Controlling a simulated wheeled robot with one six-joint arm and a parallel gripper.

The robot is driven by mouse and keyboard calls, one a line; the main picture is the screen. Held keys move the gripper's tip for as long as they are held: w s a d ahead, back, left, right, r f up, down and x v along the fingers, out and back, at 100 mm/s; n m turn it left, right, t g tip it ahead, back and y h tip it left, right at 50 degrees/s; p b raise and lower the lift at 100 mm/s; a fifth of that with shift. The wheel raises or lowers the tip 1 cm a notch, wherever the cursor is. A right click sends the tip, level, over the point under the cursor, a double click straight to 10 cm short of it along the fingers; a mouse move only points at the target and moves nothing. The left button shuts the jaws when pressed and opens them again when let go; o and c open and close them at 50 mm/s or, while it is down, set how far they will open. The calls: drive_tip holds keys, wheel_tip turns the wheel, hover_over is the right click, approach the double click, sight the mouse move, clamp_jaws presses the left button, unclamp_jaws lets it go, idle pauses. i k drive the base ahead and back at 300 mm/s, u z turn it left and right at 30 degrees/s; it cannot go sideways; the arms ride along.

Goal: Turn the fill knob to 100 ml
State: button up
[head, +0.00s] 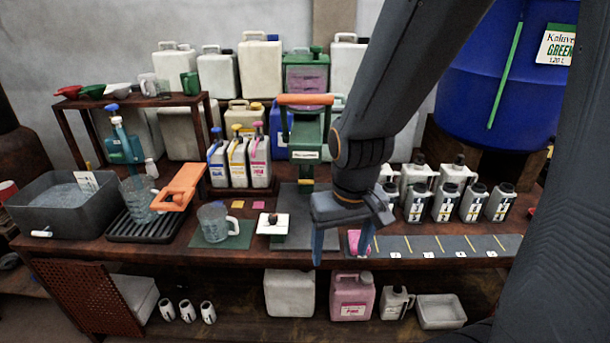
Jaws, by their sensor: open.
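A small white box with a dark red knob (272,218) on top sits at the front of the bench, at the foot of the green dispenser (305,133) with an orange handle. It looks like the fill knob, but its scale and setting are too small to read. My gripper (341,245) has blue fingertips pointing down. It is open, with the fingers apart, to the right of the knob near the bench's front edge. It does not touch the knob. A pink object (354,239) shows behind the right finger and is partly hidden.
A measuring jug (214,224) stands on a green mat left of the knob. Several white bottles (446,202) stand right of my arm, behind a dark marked strip (440,246). My arm hides part of the bench.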

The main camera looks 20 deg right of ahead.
sight(272, 219)
drive_tip(key=u, duration=1.75)
drive_tip(key=i, duration=1.05)
drive_tip(key=z, duration=1.25)
